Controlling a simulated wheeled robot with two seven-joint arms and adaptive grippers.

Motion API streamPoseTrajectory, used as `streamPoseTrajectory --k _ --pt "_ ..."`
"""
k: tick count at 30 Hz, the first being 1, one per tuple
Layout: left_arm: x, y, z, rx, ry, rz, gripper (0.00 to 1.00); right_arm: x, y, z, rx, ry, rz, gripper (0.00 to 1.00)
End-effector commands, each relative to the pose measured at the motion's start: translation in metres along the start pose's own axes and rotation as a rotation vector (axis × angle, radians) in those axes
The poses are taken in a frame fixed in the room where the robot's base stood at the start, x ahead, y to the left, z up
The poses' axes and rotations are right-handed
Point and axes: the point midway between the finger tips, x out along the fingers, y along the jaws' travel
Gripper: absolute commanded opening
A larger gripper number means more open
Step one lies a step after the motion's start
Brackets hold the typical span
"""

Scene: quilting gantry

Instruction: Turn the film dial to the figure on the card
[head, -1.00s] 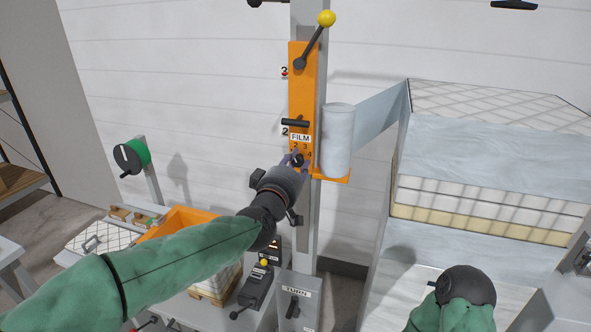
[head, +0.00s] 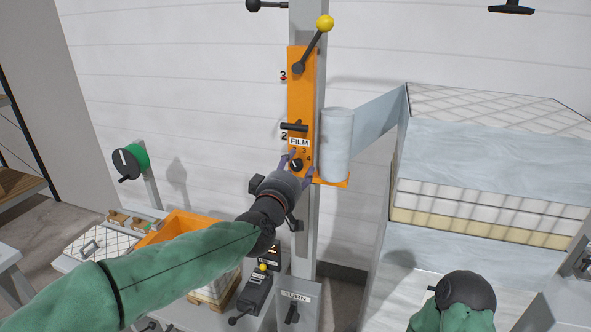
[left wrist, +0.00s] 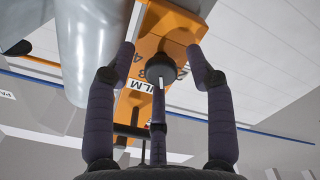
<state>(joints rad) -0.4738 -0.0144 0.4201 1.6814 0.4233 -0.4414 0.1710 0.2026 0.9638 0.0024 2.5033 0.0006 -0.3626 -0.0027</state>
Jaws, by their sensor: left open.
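The film dial (head: 296,165) is a small black knob on the orange panel under the FILM label (head: 299,142). Figures 3 and 4 show around its right side. My left gripper (head: 298,172) is open, its purple fingers spread either side of the dial with gaps. In the left wrist view the dial (left wrist: 160,69) sits between the open fingertips (left wrist: 161,58), a white mark on its rim. My right arm ends in a black joint at lower right; its gripper does not show. I cannot make out the card.
A grey-white film roll (head: 337,143) stands just right of the dial. A black T-handle (head: 294,127) and a yellow-knobbed lever (head: 313,45) are above it on the panel. Below are the TURN box (head: 297,306) and an orange crate (head: 180,226).

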Motion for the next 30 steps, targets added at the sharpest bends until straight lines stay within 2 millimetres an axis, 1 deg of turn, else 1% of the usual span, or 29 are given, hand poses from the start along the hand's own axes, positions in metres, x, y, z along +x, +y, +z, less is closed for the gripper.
streamPoseTrajectory --k 5,15,21,25,30 --pt "-0.015 0.001 -0.001 0.0 0.0 0.001 0.54 0.0 0.0 0.0 0.0 0.0 0.0 0.4" --pt "-0.073 0.001 0.0 0.0 0.0 0.002 0.54 0.0 0.0 0.0 0.0 0.0 0.0 0.4" --pt "-0.102 0.0 0.0 0.0 -0.001 0.001 0.54 0.0 0.0 0.0 0.0 0.0 0.0 0.4" --pt "-0.113 0.0 0.001 0.0 -0.002 0.001 0.54 0.0 0.0 0.0 0.0 0.0 0.0 0.4" --pt "-0.118 0.0 0.002 0.0 -0.003 -0.001 0.54 0.0 0.0 0.0 0.0 0.0 0.0 0.4"
